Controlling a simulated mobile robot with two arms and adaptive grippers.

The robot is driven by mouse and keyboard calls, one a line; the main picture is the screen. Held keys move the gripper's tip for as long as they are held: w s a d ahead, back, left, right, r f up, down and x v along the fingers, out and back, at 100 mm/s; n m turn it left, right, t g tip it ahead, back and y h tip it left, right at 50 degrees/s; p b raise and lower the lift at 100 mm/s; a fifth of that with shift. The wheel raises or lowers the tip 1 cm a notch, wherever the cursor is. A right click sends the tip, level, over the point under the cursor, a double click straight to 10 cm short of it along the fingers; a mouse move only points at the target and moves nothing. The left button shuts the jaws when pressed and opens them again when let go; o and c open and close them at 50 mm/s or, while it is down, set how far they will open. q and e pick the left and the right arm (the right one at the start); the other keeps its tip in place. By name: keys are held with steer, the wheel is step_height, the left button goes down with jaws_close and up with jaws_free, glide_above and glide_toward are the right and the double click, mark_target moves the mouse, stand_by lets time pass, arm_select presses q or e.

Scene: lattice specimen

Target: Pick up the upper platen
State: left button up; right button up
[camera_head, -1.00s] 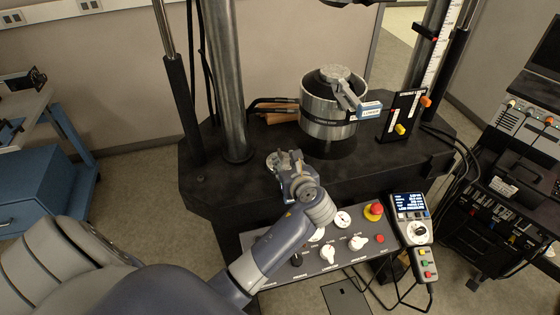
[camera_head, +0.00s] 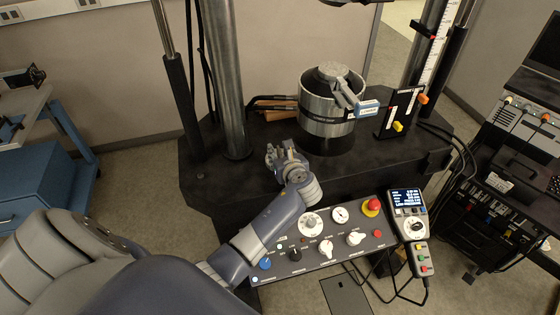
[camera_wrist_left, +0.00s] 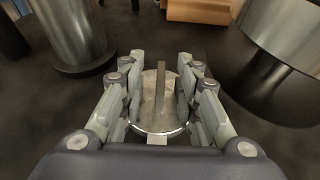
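A round metal disc with an upright fin (camera_wrist_left: 147,112), which looks like the upper platen, lies on the black machine bed in the left wrist view. My left gripper (camera_wrist_left: 161,62) is open, with its fingers on either side of the fin and visible gaps between. In the head view my left gripper (camera_head: 278,152) is low over the front of the bed, left of the steel cylinder, and hides most or all of the disc. My right gripper is not in view.
A large steel cylinder (camera_head: 322,118) with a grey fixture on top stands right of the gripper. A thick steel column (camera_head: 222,85) rises at left. Wooden blocks (camera_head: 275,112) lie behind. A control panel (camera_head: 325,240) is in front. The bed's left front is bare.

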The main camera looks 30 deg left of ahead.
arm_select(q)
jaws_close()
steer(key=shift+w+r, duration=0.15)
steer(key=shift+r, duration=0.05)
